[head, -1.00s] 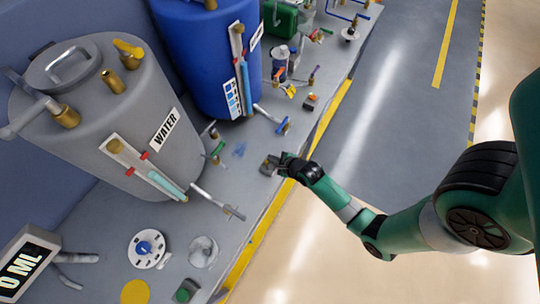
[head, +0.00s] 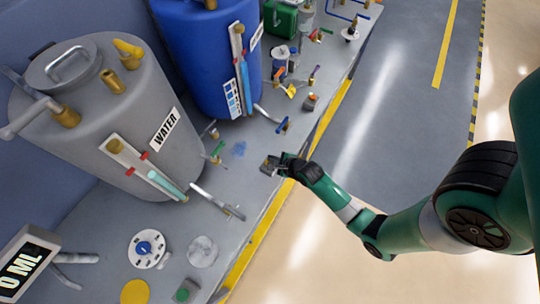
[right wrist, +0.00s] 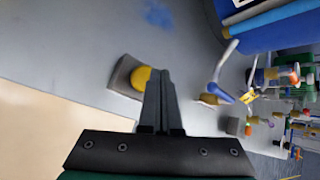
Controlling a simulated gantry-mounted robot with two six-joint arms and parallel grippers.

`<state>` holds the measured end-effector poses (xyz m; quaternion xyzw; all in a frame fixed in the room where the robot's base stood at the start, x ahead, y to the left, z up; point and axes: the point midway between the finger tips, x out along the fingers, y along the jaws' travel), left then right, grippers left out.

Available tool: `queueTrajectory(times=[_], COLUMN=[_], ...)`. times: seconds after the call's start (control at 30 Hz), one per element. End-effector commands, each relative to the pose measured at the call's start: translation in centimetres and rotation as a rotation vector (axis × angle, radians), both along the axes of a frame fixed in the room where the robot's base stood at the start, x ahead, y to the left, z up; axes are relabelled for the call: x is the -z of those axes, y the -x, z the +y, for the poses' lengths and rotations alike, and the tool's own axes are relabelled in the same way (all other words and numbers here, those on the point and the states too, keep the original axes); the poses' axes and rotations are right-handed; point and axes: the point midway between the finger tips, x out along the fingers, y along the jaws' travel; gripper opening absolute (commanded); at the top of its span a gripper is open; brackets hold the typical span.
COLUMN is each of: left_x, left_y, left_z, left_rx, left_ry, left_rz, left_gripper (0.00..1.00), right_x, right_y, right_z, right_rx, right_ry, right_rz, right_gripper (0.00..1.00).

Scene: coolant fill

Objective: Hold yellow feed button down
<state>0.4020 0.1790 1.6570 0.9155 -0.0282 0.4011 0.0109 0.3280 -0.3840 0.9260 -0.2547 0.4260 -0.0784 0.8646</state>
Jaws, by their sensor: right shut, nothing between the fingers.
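The yellow feed button (right wrist: 141,77) sits on a small grey box (right wrist: 122,74) in the right wrist view. In the head view, the box (head: 267,168) is near the bench's front edge, and the button's yellow top is hidden or too small to make out. My right gripper (right wrist: 163,72) is shut and empty. Its fingertips overlap the button's right side in the wrist view. In the head view, the right gripper (head: 281,161) reaches the box from the right. I cannot tell whether the fingers touch or press the button. My left gripper is not in view.
A grey WATER tank (head: 110,110) and a blue tank (head: 205,60) stand behind. A display reading 0 ML (head: 22,262), a white dial (head: 147,249), a pale disc (head: 203,251) and a green button box (head: 187,290) are at lower left. Valves and small fittings crowd the far end.

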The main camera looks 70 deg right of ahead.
Motion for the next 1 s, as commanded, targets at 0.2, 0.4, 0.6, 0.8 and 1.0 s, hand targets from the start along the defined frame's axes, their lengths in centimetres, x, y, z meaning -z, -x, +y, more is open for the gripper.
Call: queueTrajectory(times=[0.2, 0.4, 0.6, 0.8, 1.0], left_x=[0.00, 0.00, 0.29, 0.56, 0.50], left_y=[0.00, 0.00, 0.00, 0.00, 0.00], left_z=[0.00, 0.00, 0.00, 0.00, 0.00], left_rx=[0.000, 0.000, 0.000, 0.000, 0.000], left_ry=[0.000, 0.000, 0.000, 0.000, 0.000], left_rz=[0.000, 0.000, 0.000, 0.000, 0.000], left_gripper=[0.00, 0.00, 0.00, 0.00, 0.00], right_x=[0.00, 0.00, 0.42, 0.88, 0.83], right_y=[0.00, 0.00, 0.00, -0.02, -0.02], right_z=[0.00, 0.00, 0.00, -0.01, -0.01], right_rx=[0.000, 0.000, 0.000, 0.000, 0.000], right_ry=[0.000, 0.000, 0.000, 0.001, 0.000], right_rz=[0.000, 0.000, 0.000, -0.001, 0.000], right_gripper=[0.00, 0.00, 0.00, 0.00, 0.00])
